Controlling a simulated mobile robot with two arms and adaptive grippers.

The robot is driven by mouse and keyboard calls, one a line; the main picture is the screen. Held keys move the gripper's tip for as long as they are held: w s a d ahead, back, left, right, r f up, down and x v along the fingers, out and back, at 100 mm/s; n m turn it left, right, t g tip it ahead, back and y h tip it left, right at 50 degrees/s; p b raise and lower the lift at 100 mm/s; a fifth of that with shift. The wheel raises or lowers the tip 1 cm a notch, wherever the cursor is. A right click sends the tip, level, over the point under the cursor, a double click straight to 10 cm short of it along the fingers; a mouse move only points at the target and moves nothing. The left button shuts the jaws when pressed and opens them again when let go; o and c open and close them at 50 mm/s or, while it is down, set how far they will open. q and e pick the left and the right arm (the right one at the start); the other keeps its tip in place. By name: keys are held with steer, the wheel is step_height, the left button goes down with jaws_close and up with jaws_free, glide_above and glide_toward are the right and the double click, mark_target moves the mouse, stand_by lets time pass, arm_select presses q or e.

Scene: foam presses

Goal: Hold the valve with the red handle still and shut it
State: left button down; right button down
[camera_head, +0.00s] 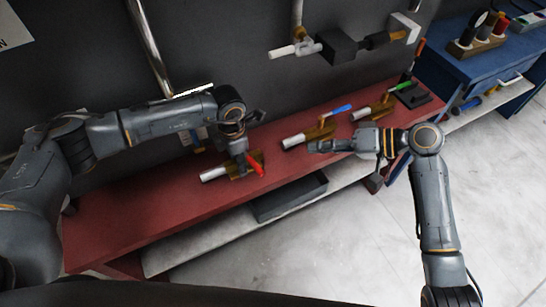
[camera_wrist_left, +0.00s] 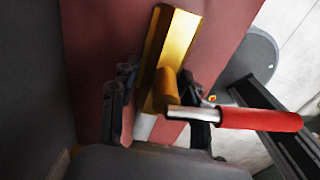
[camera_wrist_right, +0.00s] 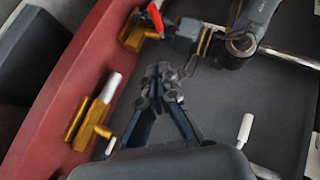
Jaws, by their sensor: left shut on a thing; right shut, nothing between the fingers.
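The valve with the red handle has a brass body (camera_wrist_left: 172,50) and a white pipe end (camera_head: 213,174), and lies on the red bench. Its red handle (camera_head: 256,165) points toward the bench's front edge, across the body; it also shows in the left wrist view (camera_wrist_left: 262,120). My left gripper (camera_head: 238,152) comes down from above and is shut on the valve, with fingers on both sides of it in the left wrist view. My right gripper (camera_head: 316,146) is shut and empty, to the right of this valve and apart from it. The gripped spot is partly hidden.
Valves with a blue handle (camera_head: 341,110) and a green handle (camera_head: 404,79) lie farther right on the red bench (camera_head: 130,215). Piping (camera_head: 338,46) hangs on the wall behind. A dark tray (camera_head: 290,197) sits on the shelf below. A blue cabinet (camera_head: 463,70) stands at right.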

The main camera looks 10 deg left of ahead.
glide_toward(252, 162)
steer(key=w+a, duration=0.2)
steer(key=w, duration=0.2)
steer(key=shift+s+a+f, duration=1.3)
steer(key=shift+f, duration=0.05)
